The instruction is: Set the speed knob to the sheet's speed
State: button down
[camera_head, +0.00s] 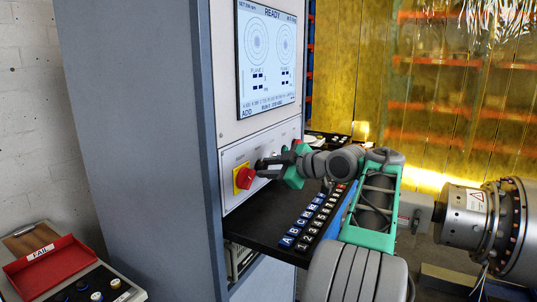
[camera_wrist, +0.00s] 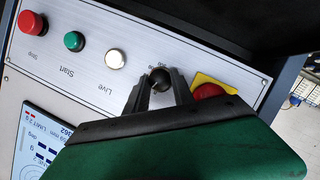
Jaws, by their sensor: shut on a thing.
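The speed knob (camera_wrist: 160,79) is a small round black knob on the pale control panel (camera_head: 240,158), seen in the wrist view. My gripper (camera_wrist: 161,86) has one dark finger on each side of it and is shut on it. In the head view my gripper (camera_head: 264,167) is against the panel and hides the knob. The markings by the knob are partly covered and too small to read. The screen (camera_head: 268,60) above shows READY, with a small line of setting text at its top left. I cannot identify the sheet in either view.
A red stop button on a yellow plate (camera_head: 243,178) is close beside my gripper. White Live, green Start (camera_wrist: 74,41) and red Stop (camera_wrist: 32,22) buttons line the panel. A black shelf (camera_head: 262,226) with lettered blocks lies below. A red FAIL tray (camera_head: 50,262) is at lower left.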

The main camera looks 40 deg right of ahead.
jog(key=m+p, duration=0.1)
jog(key=p, duration=0.1)
jog(key=y+p, duration=0.1)
jog(key=p, duration=0.2)
jog(key=shift+d+r+m+g, duration=0.1)
jog(key=shift+r+m+g, duration=0.25)
jog(key=shift+m+g, duration=0.05)
jog(key=shift+f+m+y+p, duration=0.15)
jog(key=shift+m+y+p, duration=0.2)
jog(key=shift+p, duration=0.4)
jog(key=shift+f, duration=0.15)
jog(key=c, duration=1.1)
grip_release()
jog(key=p+v, duration=0.5)
jog(key=v, duration=0.2)
jog(key=shift+s+r+p, duration=0.2)
jog(key=shift+s+p, duration=0.05)
jog(key=shift+p, duration=0.05)
